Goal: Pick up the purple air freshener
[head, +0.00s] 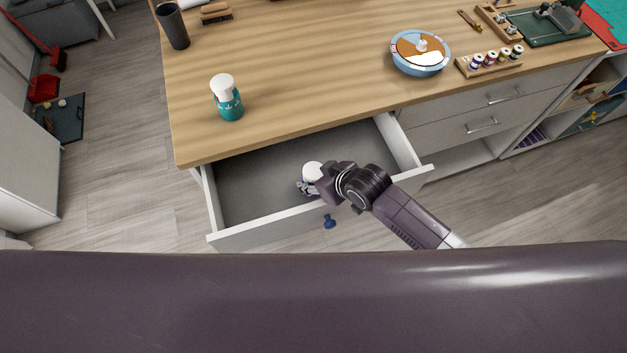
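A white rounded cap (312,171) shows inside the open drawer. It looks like the top of an air freshener, but its body is mostly hidden by my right gripper, so I cannot make out any purple. My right gripper (306,188) reaches over the drawer front from the right, with its fingers right at the white-topped thing. Whether they are shut on it is too small to tell. My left gripper is not in view.
The open drawer (250,185) is otherwise bare. A teal bottle with a white cap (229,106) stands on the wooden counter (300,70) above. A blue-rimmed round container (420,68) is farther right. A small blue object (329,221) shows just below the drawer front.

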